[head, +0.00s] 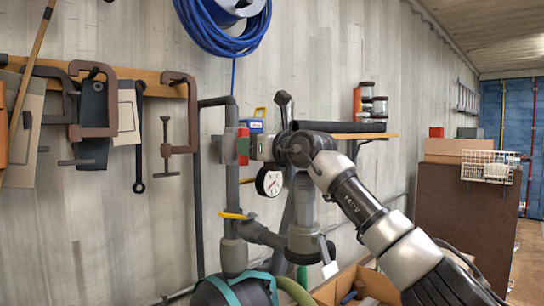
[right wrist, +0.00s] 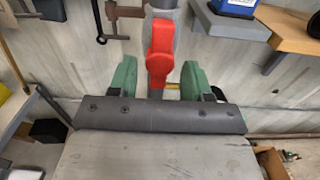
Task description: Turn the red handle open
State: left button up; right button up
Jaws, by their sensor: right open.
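The red handle (head: 243,158) is on the grey vertical pipe by the wall in the head view, largely covered by my right gripper (head: 247,146). My right gripper (right wrist: 161,78) is open, with one finger on each side of the handle and a visible gap at both sides. My left gripper is not in view.
A pressure gauge (head: 268,182) and a yellow lever (head: 236,215) sit on the pipework close to my right gripper. Clamps (head: 95,100) hang on the wall at left. A wooden shelf (head: 362,136) juts out at right, with jars above it. A cardboard box (head: 345,287) stands below.

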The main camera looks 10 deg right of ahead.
jog(key=b+v, duration=0.4)
jog(key=v, duration=0.4)
jog(key=shift+s+d, duration=0.2)
